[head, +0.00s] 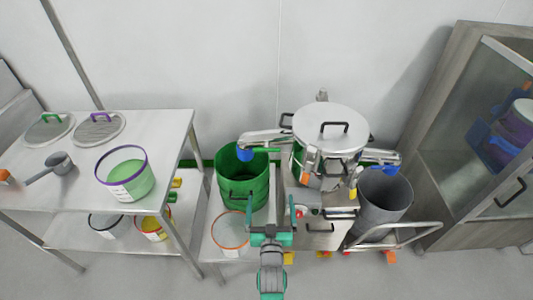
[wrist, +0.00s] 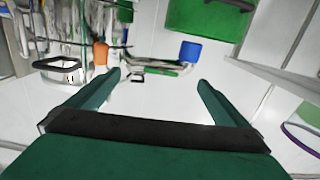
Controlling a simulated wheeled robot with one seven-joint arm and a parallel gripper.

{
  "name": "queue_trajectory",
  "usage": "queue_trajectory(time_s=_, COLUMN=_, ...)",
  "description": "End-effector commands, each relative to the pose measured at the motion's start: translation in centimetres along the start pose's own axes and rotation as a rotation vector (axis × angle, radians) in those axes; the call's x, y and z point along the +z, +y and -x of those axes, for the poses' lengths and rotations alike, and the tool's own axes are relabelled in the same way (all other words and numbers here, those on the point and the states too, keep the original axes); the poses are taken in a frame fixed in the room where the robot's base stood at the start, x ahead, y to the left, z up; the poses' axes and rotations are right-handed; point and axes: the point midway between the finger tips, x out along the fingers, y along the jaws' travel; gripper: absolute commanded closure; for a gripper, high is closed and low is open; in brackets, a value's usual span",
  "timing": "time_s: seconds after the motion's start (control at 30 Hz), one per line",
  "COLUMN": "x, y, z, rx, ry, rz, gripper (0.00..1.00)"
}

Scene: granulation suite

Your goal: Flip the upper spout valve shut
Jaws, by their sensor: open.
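A steel vessel with a round lid (head: 330,125) has a spout on each side. The left spout (head: 262,137) sits higher in the head picture; its blue end (head: 245,154) is over a green bin (head: 243,185), and a green valve lever (head: 267,150) lies along it. The right spout's blue end (head: 390,157) is over a grey bin (head: 383,200). My gripper (head: 270,205) is open and empty, in front of the vessel and the green bin. In the wrist view, the left spout's blue end (wrist: 190,50) and green lever (wrist: 160,70) show beyond my open fingers (wrist: 159,82), apart from them.
A steel table (head: 165,125) at left holds a purple-rimmed tub (head: 124,173), a scoop (head: 55,163) and two lids. A wood-framed cabinet (head: 480,130) stands at right. A cart rail (head: 400,232) runs by the grey bin. Open floor shows in front at both sides.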

Motion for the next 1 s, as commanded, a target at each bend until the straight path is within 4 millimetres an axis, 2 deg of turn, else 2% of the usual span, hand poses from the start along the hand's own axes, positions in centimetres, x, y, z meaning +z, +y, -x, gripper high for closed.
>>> queue_trajectory(time_s=0.03, x=-1.3, y=-0.3, z=-2.1, rx=0.001, ry=0.014, rz=-0.008, gripper=0.00)
queue_trajectory(time_s=0.2, x=-3.8, y=-0.8, z=-6.5, rx=0.003, ry=0.029, rz=-0.029, gripper=0.00)
queue_trajectory(time_s=0.37, x=-5.0, y=-1.1, z=-8.4, rx=0.004, ry=0.035, rz=-0.039, gripper=0.00)
queue_trajectory(time_s=0.57, x=-5.2, y=-1.1, z=-9.9, rx=0.004, ry=0.036, rz=-0.041, gripper=0.00)
queue_trajectory(time_s=1.0, x=-5.5, y=-1.1, z=-16.9, rx=0.005, ry=0.036, rz=-0.042, gripper=0.00)
